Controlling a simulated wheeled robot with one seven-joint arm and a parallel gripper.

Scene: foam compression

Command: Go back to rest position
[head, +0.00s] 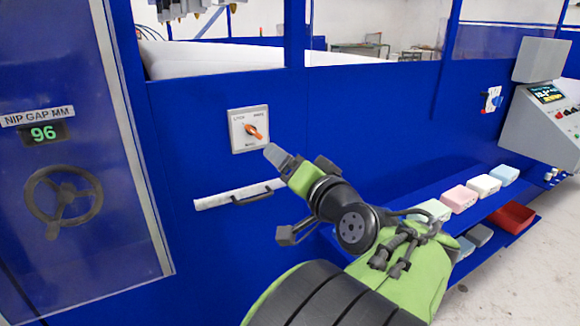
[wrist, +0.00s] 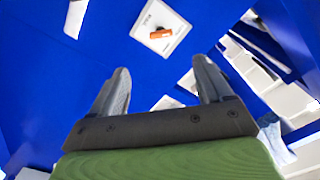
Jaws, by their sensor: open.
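My gripper (head: 279,157) is raised in front of the blue machine panel, just right of and below a rotary switch (head: 250,130) with an orange handle on a light square plate. In the wrist view my gripper (wrist: 162,92) has its two grey fingers apart with nothing between them. The orange-handled switch (wrist: 160,34) shows beyond the fingertips, near the top, apart from them. In the head view the orange handle points down to the right. My green and black arm reaches in from the lower right.
A handwheel (head: 64,197) sits on the left under a display reading 96. A white drawer front (head: 215,200) with a black handle is below the switch. A blue shelf (head: 400,221) with several foam blocks, a red bin (head: 514,217) and a control console (head: 540,120) stand right.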

